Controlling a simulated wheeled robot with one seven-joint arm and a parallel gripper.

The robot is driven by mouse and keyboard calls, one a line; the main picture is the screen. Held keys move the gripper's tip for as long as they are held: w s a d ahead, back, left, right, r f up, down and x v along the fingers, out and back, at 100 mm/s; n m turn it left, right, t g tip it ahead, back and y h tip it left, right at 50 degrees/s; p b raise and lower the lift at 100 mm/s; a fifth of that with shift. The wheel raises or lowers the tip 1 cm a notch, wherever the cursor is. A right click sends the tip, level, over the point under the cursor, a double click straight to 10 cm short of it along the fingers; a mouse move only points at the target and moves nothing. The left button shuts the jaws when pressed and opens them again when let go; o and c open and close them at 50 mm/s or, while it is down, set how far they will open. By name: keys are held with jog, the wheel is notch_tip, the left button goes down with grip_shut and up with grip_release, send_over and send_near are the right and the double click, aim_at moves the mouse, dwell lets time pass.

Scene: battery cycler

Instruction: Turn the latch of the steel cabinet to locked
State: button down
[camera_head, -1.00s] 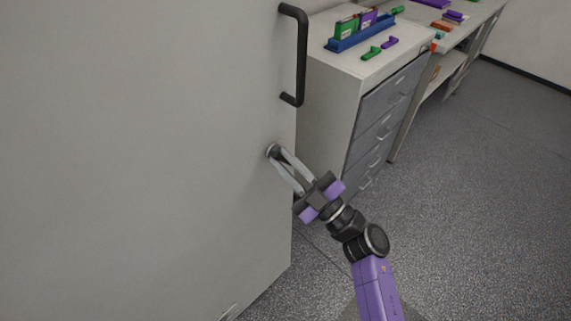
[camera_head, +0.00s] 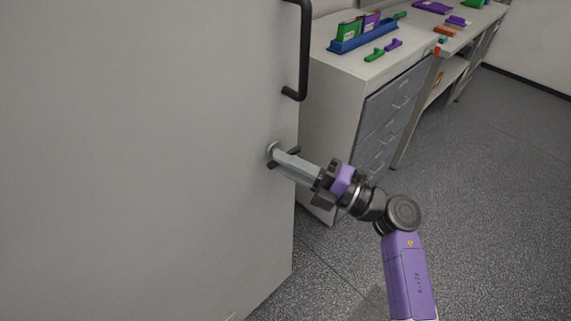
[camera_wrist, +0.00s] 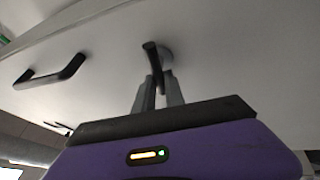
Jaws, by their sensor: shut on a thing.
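The steel cabinet (camera_head: 140,150) is a large pale grey door face filling the left of the head view. Its latch (camera_head: 293,151) is a small dark lever on a round silver boss, below the black door handle (camera_head: 303,50). The latch also shows in the wrist view (camera_wrist: 153,55), its dark lever running between the fingertips. My gripper (camera_head: 282,164) is at the latch, its fingers shut on the lever. The fingers hide part of the lever in the head view. The gripper also shows in the wrist view (camera_wrist: 158,88).
A drawer cabinet (camera_head: 340,130) stands to the right, with a blue rack (camera_head: 362,40) and small green and purple parts on top. A bench (camera_head: 470,40) runs beyond it. The grey floor (camera_head: 490,200) at right is clear.

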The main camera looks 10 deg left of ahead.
jog(key=shift+f+n, duration=0.1)
jog(key=shift+n, duration=0.5)
jog(key=c, duration=1.4)
grip_release()
jog(key=b+v, duration=0.1)
jog(key=v, duration=0.6)
jog(key=shift+d, duration=0.4)
